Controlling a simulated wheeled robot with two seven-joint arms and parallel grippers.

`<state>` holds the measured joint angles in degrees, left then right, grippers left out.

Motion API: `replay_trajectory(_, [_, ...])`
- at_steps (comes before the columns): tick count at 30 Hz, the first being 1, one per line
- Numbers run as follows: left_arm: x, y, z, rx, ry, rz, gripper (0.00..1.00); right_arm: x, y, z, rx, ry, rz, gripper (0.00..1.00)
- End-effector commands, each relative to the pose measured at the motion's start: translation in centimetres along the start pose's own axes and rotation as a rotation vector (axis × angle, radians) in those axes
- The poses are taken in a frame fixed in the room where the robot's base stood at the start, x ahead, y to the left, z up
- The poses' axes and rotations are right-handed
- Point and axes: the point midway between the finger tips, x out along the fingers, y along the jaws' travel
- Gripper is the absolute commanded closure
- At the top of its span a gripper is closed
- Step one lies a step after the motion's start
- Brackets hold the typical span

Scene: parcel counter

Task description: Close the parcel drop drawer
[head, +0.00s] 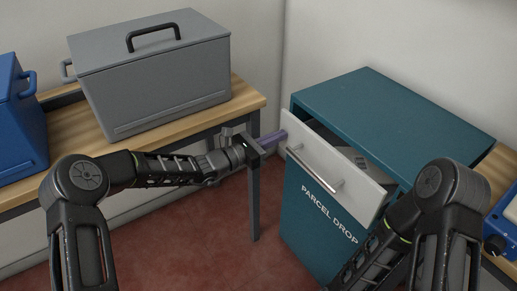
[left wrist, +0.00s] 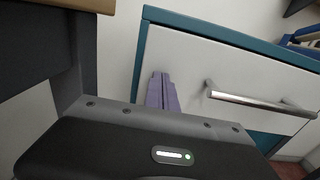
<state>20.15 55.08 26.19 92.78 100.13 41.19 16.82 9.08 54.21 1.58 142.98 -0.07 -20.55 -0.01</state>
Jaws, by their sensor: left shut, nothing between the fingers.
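The parcel drop drawer (head: 350,178) has a white front with a silver bar handle (head: 314,168). It is pulled partly out of the teal cabinet (head: 400,105), and something grey shows inside. My left gripper (head: 284,134) is shut and empty, with its purple fingers at the upper left edge of the drawer front. In the left wrist view the fingers (left wrist: 162,90) lie left of the handle (left wrist: 262,102), over the white front (left wrist: 220,65); I cannot tell whether they touch it. My right arm stands in front of the cabinet's right side, and its gripper is out of view.
A wooden bench (head: 252,98) on the left holds a grey lidded box (head: 160,85) and a blue box (head: 18,115). A dark table leg stands close to my left gripper. A blue device (head: 500,230) sits at the far right. Red floor is clear between.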

Motion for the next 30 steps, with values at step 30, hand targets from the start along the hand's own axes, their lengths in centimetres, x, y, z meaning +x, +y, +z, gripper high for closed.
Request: replay_trajectory(30, [3.6,0.4,0.5,0.002,-0.005,0.000,1.00,0.7,0.3,0.0,0.001,0.000,0.000,0.66])
